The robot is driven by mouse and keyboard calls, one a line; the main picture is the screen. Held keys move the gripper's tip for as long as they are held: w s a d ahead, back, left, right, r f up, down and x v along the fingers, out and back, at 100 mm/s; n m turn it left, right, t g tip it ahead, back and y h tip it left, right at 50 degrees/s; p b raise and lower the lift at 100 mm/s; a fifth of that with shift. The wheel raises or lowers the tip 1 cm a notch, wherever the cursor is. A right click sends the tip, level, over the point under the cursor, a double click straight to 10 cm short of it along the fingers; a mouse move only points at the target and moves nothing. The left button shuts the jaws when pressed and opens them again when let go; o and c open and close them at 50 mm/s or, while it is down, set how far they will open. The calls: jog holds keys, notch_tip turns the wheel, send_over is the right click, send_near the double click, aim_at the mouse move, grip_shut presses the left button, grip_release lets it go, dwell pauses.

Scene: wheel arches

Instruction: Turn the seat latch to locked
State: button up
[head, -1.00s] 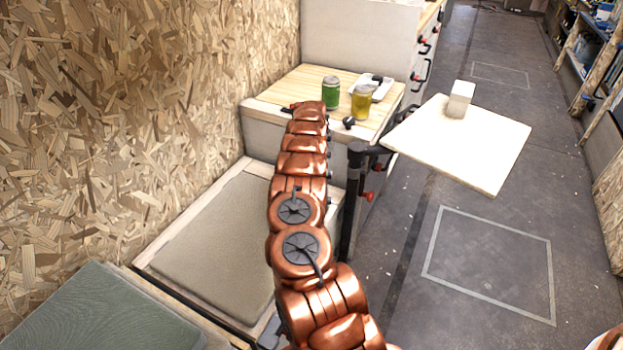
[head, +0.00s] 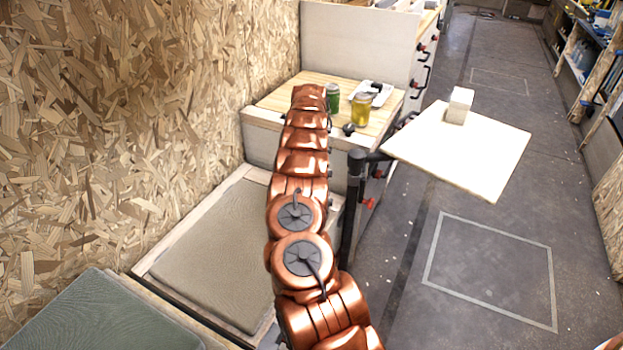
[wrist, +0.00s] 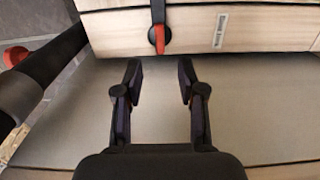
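In the wrist view a latch (wrist: 158,25), a dark lever with a red end, is on the pale wooden front at the top. The lever points down in the picture. A small whitish slotted plate (wrist: 220,30) is to its right. My gripper (wrist: 160,72) is open and empty, its two dark fingers apart below the latch. The red end lies above the gap between the fingertips, and they do not appear to touch it. In the head view my arm hides the gripper and I cannot make out the latch.
A black post (head: 352,210) carries a white tabletop (head: 460,150) with a pale block (head: 460,105). The post and a red knob (wrist: 15,57) are left in the wrist view. A cushion (head: 215,250) lies below.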

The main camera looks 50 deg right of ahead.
notch_tip(320, 180, up, 4)
jog(key=shift+f, duration=0.1)
jog(key=shift+a, duration=0.1)
dwell(0.5)
jog(key=w+a+r+n+y, duration=0.1)
jog(key=a+r+n, duration=0.35)
jog(key=a, duration=0.85)
jog(key=w+a+r+n+y, duration=0.1)
jog(key=a+r+n, duration=0.1)
jog(key=a+r, duration=0.85)
jog(key=s+a+r+n, duration=0.15)
jog(key=s+a, duration=0.35)
jog(key=a, duration=0.6)
jog(key=s+a+r+n+g, duration=0.2)
jog(key=s+a+r+n, duration=0.15)
jog(key=s+a, duration=0.95)
jog(key=s+f+n+h, duration=0.1)
jog(key=s+f+n, duration=0.1)
jog(key=s, duration=0.9)
jog(key=s+f+n+h, duration=0.1)
jog(key=s+f+n, duration=0.1)
jog(key=s, duration=0.9)
notch_tip(320, 180, up, 21)
jog(key=p, duration=2)
jog(key=shift+s+a, duration=0.2)
jog(key=shift+a, duration=0.25)
